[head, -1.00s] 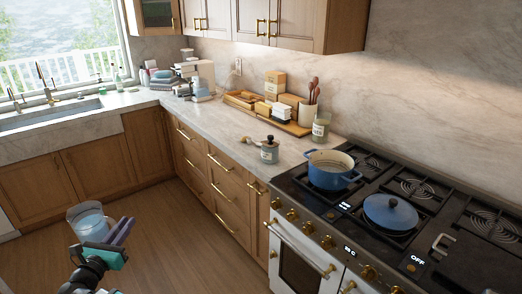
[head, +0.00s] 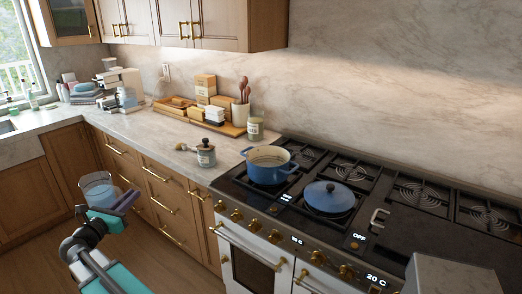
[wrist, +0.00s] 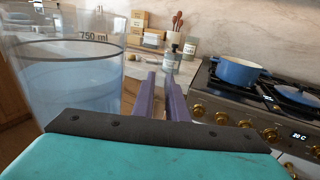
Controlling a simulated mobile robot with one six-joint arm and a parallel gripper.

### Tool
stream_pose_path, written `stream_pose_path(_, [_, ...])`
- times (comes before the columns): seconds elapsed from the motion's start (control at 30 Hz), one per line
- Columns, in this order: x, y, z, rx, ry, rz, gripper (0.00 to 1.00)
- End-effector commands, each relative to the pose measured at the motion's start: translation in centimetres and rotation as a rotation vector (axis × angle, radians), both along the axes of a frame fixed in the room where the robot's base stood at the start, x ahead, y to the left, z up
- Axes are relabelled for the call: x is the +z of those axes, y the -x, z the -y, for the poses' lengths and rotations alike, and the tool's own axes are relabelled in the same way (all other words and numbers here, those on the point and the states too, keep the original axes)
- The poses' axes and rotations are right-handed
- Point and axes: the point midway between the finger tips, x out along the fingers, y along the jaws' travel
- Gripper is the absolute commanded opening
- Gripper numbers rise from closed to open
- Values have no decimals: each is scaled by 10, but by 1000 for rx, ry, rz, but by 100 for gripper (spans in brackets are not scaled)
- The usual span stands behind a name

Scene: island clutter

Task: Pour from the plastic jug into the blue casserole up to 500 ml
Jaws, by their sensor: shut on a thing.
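The clear plastic jug (head: 97,186) is at the lower left of the head view, off the counter, holding pale blue liquid. In the wrist view the jug (wrist: 70,95) is close at the left, with a "750 ml" mark near its top; the liquid surface is below that mark. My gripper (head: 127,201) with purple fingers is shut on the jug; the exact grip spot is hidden. The blue casserole (head: 268,168) stands uncovered on the front-left burner, its cream inside partly visible. The casserole (wrist: 238,72) is at the right of the wrist view, well apart from the jug.
A blue lid (head: 329,197) with a knob lies on the burner right of the casserole. A wooden tray (head: 232,130) with boxes and utensils is behind. Open floor lies under the jug.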

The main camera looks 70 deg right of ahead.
Motion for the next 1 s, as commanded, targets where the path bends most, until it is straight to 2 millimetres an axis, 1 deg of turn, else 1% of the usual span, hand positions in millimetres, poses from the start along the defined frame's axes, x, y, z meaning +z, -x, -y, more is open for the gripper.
stream_pose_path(0.03, [3,5,17,-23,2,4,0])
stream_pose_path(0.1, [5,13,36,-49,2,6,0])
stream_pose_path(0.27, [10,33,80,-108,2,5,0])
stream_pose_path(0.47, [18,63,133,-184,3,7,0])
stream_pose_path(0.7, [27,106,194,-273,6,7,0])
stream_pose_path(0.77, [30,117,209,-295,7,7,0])
stream_pose_path(1.0, [40,169,266,-385,10,7,0])
